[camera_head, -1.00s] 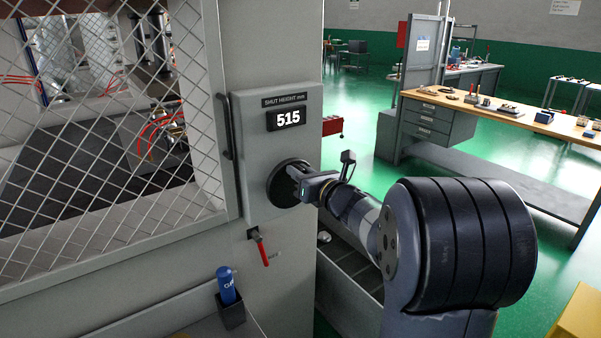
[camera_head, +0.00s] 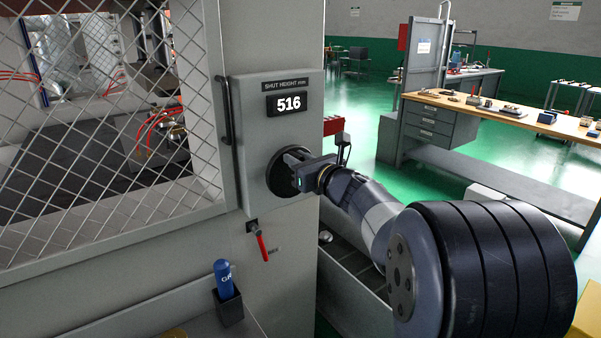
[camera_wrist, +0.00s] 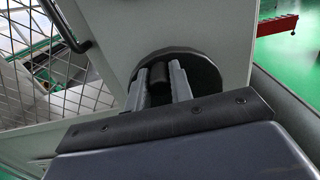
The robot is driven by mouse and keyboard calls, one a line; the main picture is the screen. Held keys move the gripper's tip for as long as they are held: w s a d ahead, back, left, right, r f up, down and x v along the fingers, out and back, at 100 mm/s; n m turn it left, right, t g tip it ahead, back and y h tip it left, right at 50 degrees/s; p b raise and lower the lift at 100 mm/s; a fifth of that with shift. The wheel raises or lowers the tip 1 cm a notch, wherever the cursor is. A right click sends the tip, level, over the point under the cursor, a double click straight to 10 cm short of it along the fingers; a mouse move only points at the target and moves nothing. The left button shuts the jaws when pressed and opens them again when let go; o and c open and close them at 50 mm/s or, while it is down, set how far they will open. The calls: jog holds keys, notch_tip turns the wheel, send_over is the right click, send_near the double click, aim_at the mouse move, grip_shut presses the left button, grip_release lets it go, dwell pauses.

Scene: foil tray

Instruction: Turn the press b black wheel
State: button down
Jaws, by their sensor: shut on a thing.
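The black wheel (camera_head: 275,178) is mounted on the grey panel of the press, below a display (camera_head: 287,103) that reads 516 under the label SHUT HEIGHT. My gripper (camera_head: 290,165) is at the wheel's face, reaching in from the right. In the wrist view, the black wheel (camera_wrist: 203,66) is a dark disc behind the fingers. My gripper (camera_wrist: 159,78) is shut on the wheel's dark round handle (camera_wrist: 158,76), which stands between the two grey fingers. My gripper and arm cover part of the wheel.
A red-handled lever (camera_head: 262,246) hangs below the wheel. A blue bottle (camera_head: 224,279) stands in a dark holder below left. Wire mesh (camera_head: 110,150) guards the press at left. A wooden-topped workbench (camera_head: 500,116) stands behind at right, with green floor between.

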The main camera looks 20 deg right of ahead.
jog(key=shift+s+a+f+n+b, duration=0.1)
jog(key=shift+a+f+n+b, duration=0.2)
jog(key=shift+b, duration=0.6)
jog(key=shift+r+n+b, duration=0.15)
jog(key=shift+n+b, duration=0.35)
jog(key=c, duration=1.3)
grip_release()
jog(key=shift+o, duration=0.2)
jog(key=shift+s, duration=0.1)
jog(key=b+v, duration=0.1)
jog(key=v, duration=0.9)
jog(key=shift+s, duration=0.35)
jog(key=shift+w+r, duration=0.1)
